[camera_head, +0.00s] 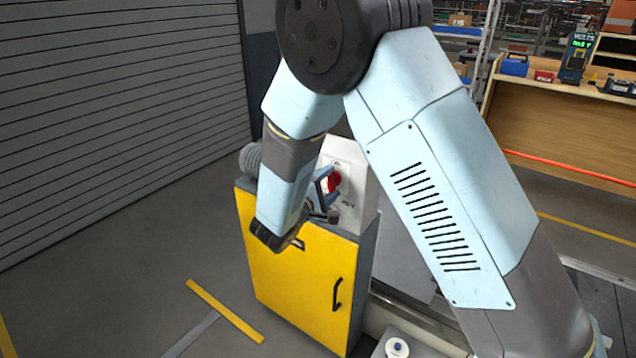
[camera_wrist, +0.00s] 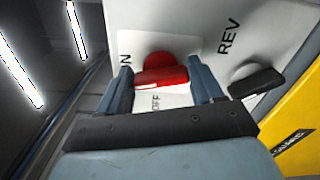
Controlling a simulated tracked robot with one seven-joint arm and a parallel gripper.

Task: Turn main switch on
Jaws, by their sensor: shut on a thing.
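The main switch is a red rotary knob (camera_head: 333,182) on a white control panel (camera_head: 357,178) above a yellow cabinet. In the wrist view the red knob (camera_wrist: 162,77) sits between the two blue-grey fingers of my gripper (camera_wrist: 164,82). My gripper (camera_head: 325,196) is shut on the knob, reaching it from the front. The knob's raised bar lies nearly level across the wrist picture. An "OFF" label is below it and a partly hidden label ending in "N" is at its left. I cannot tell which label the knob points to.
A black selector knob (camera_wrist: 256,82) by a "REV" label is close to my right finger in the wrist view. The yellow cabinet (camera_head: 296,265) has a black handle. A grey shutter (camera_head: 120,110) stands at left, and a wooden bench (camera_head: 565,110) at right. Floor at left is open.

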